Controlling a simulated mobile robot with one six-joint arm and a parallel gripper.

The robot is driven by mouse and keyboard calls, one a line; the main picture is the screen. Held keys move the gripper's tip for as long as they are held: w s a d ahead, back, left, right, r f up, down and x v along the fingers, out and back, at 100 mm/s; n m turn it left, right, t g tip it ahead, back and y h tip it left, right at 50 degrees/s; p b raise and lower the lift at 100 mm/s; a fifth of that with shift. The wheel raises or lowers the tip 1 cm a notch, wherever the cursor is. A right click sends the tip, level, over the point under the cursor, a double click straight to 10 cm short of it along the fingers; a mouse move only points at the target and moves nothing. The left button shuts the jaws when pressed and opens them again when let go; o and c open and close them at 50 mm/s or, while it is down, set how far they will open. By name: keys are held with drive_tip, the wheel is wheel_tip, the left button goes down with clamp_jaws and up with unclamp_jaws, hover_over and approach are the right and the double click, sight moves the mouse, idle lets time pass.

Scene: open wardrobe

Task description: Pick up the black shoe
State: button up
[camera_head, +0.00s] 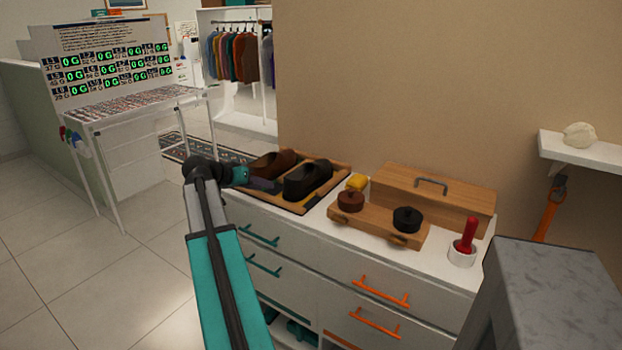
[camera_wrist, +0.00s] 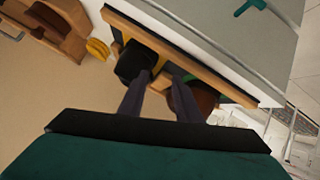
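The black shoe (camera_head: 308,180) lies on a wooden tray (camera_head: 340,184) on top of the white cabinet, to the right of a brown shoe (camera_head: 276,163). My gripper (camera_head: 268,185) reaches in from the left at the tray's near left edge, close to the shoes. In the wrist view, my two dark fingers (camera_wrist: 163,80) stand apart with nothing seen held between them. The black shoe (camera_wrist: 132,62) is beside the left fingertip and the brown shoe (camera_wrist: 192,103) is behind the right finger. I cannot tell whether either finger touches a shoe.
Right of the tray are a yellow item (camera_head: 357,182), a wooden stand (camera_head: 374,220) with two round-lidded items, a wooden box (camera_head: 433,198) and a red-handled tool in a white cup (camera_head: 462,256). A wall rises behind the cabinet. The tiled floor (camera_head: 80,235) at left is clear.

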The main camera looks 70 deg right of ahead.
drive_tip(key=m+g, duration=0.2)
approach(313, 170)
drive_tip(key=v, duration=0.3)
drive_tip(key=shift+a+f, duration=0.2)
drive_tip(key=shift+a, duration=0.25)
drive_tip(key=shift+d, duration=0.1)
drive_tip(key=shift+p+x, duration=0.4)
drive_tip(key=shift+x, duration=3.65)
drive_tip(key=shift+w+d+f, duration=0.1)
drive_tip(key=shift+d, duration=0.05)
drive_tip(key=shift+p+x, duration=0.35)
drive_tip(key=shift+x, duration=2.25)
drive_tip(key=shift+d, duration=0.1)
clamp_jaws()
